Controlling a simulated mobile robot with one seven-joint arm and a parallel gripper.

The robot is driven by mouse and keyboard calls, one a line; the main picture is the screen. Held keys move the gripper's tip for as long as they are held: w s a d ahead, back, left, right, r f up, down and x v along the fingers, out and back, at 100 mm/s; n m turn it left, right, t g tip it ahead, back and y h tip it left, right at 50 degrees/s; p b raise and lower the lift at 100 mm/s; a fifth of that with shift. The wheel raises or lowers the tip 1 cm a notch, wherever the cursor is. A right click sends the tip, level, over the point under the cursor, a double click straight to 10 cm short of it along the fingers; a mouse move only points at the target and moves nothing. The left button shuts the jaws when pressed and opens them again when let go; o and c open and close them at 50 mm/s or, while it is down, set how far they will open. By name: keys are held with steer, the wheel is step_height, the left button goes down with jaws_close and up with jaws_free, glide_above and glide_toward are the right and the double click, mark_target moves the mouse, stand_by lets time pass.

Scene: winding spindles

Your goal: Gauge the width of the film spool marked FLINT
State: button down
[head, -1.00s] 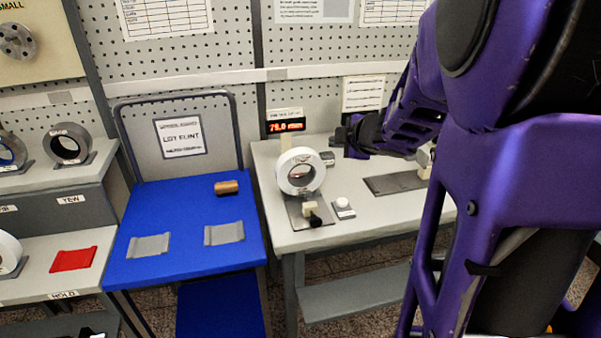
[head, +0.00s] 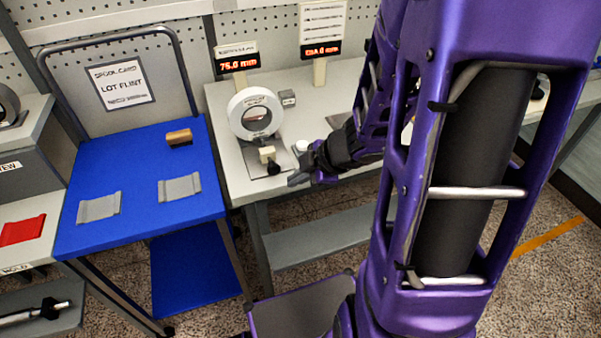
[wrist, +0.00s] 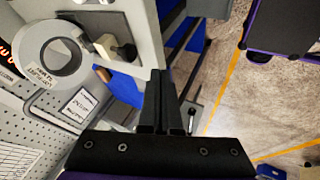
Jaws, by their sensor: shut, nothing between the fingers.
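A white ring-shaped spool (head: 236,115) stands upright on a gauge stand at the left end of the grey bench. It also shows in the wrist view (wrist: 30,52), where the print on it is too small to read. A small block with a black knob (head: 268,157) sits at its front. The red display (head: 239,63) behind it reads 75.0 mm. My gripper (head: 299,174) is at the bench's front edge, right of and below the spool, apart from it. In the wrist view its fingers (wrist: 170,75) are together and empty.
A blue cart (head: 130,215) with a LOT FLINT card (head: 121,83) stands left of the bench, carrying grey cradles (head: 179,188) and a brown cylinder (head: 179,137). A second display (head: 321,48) stands at the back. A white button (head: 301,146) is beside the gauge.

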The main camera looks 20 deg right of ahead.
mark_target(277, 166)
steer(key=shift+w+a+f+b, duration=0.3)
steer(key=shift+w+f, duration=0.35)
steer(key=shift+w, duration=0.45)
steer(key=shift+w+a+f+b, duration=0.25)
steer(key=shift+w+f, duration=0.45)
steer(key=shift+w, duration=0.45)
steer(key=shift+w+a+f+b, duration=0.3)
steer(key=shift+w+f, duration=0.35)
steer(key=shift+w, duration=0.45)
steer(key=w+p, duration=0.2)
steer(key=w, duration=0.1)
steer(key=shift+r, duration=0.2)
steer(key=shift+w+f, duration=0.15)
steer(key=shift+w, duration=0.1)
